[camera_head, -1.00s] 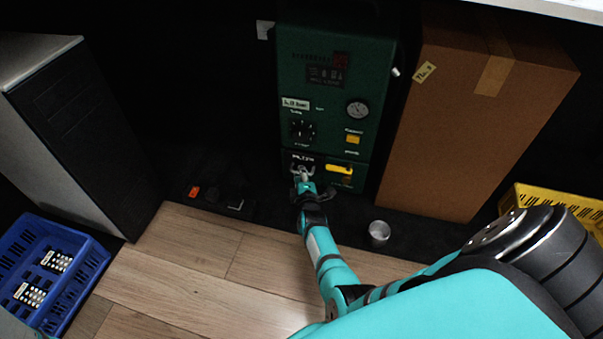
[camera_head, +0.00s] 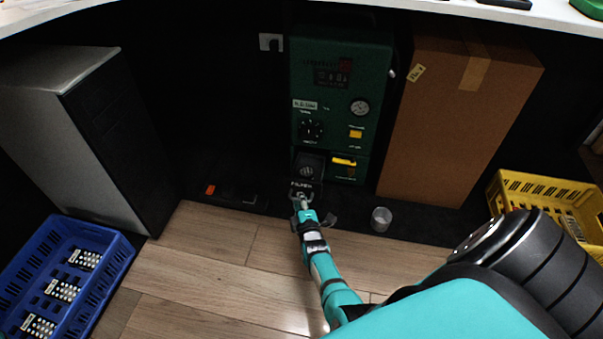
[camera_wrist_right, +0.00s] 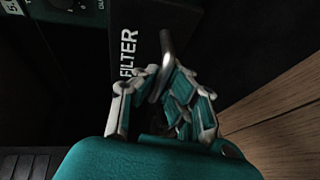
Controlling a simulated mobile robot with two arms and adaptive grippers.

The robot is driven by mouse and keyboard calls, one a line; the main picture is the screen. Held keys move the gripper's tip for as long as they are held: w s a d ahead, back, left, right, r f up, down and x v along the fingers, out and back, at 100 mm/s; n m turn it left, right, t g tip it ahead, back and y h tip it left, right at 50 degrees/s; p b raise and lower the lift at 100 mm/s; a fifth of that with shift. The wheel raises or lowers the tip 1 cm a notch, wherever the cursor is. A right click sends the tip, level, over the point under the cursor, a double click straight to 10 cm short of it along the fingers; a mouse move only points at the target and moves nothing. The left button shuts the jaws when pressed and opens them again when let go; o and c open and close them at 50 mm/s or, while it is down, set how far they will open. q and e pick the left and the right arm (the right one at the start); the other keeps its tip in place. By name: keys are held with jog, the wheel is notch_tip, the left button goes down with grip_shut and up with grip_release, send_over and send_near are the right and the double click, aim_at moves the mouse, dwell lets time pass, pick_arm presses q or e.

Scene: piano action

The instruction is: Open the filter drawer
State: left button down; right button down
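The filter drawer (camera_head: 302,187) is at the lower left of the green machine (camera_head: 340,85) in the head view. It stands pulled out toward me, and its dark inside with a round part shows behind the front. Its FILTER label and dark front (camera_wrist_right: 128,30) show in the right wrist view. A curved metal handle (camera_wrist_right: 166,45) sticks out from the front. My right gripper (camera_head: 302,203) is at that handle; in the right wrist view its fingers (camera_wrist_right: 162,88) are closed around the handle's near end. My left gripper is not in view.
A yellow-handled part (camera_head: 343,161) sits beside the drawer. A metal cup (camera_head: 381,219) stands on the black strip to the right. A cardboard box (camera_head: 450,130), yellow crate (camera_head: 510,188), grey cabinet (camera_head: 85,140) and blue crate (camera_head: 112,262) flank the machine. The wooden floor (camera_head: 215,275) is largely clear.

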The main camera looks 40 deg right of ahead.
jog(key=shift+s+a, duration=0.25)
jog(key=c, duration=1.4)
grip_release()
